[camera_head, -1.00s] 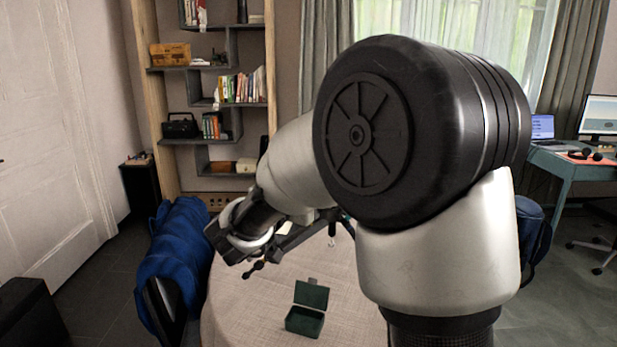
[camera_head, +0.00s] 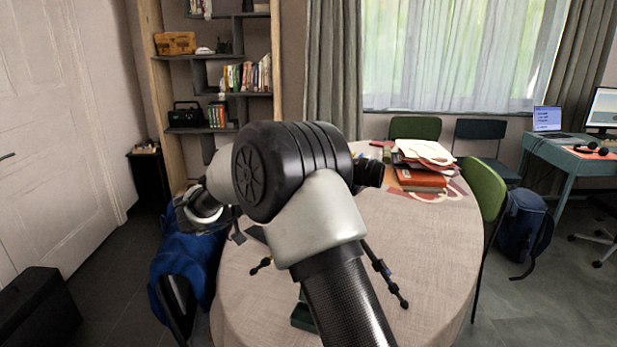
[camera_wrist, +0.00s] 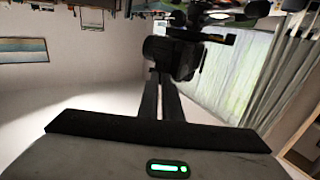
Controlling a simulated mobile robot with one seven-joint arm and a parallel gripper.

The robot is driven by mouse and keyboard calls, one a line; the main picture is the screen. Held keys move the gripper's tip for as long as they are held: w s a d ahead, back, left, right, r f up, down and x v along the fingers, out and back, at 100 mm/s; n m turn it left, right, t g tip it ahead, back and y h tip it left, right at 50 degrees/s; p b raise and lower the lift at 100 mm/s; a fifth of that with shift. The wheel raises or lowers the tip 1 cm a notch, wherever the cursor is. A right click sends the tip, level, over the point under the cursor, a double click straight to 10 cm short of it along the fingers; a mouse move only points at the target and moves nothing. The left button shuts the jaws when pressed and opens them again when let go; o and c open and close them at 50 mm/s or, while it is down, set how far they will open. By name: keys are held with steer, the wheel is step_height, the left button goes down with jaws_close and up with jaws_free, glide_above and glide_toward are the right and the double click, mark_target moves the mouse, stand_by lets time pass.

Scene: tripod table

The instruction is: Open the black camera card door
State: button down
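The black camera (camera_wrist: 172,57) shows upside down in the wrist view, just beyond my fingertips. In the head view a black part that looks like its lens (camera_head: 369,173) juts out right of my arm's elbow; the rest is hidden behind the arm. Its tripod leg (camera_head: 385,275) stands on the table. My gripper (camera_wrist: 160,74) has its two dark fingers close together, with only a thin gap, pointing at the camera. I cannot tell whether the tips touch it. The card door cannot be made out. The gripper's fingers are hidden in the head view.
The round table (camera_head: 425,260) has a clear right side. Books and papers (camera_head: 420,178) lie at its back. A green box (camera_head: 302,317) is partly hidden by my arm.

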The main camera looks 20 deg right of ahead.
steer(key=shift+w+a+r+m+g+p, duration=0.15)
steer(key=shift+w+m+g+p, duration=0.2)
steer(key=shift+m+g+p, duration=0.45)
steer(key=shift+w+g, duration=0.1)
steer(key=shift+g, duration=0.3)
steer(key=c, duration=2.3)
jaws_free()
steer(key=shift+o, duration=0.2)
steer(key=s+a+p, duration=0.2)
steer(key=a, duration=1.5)
steer(key=shift+s+a, duration=0.15)
steer(key=shift+s, duration=0.05)
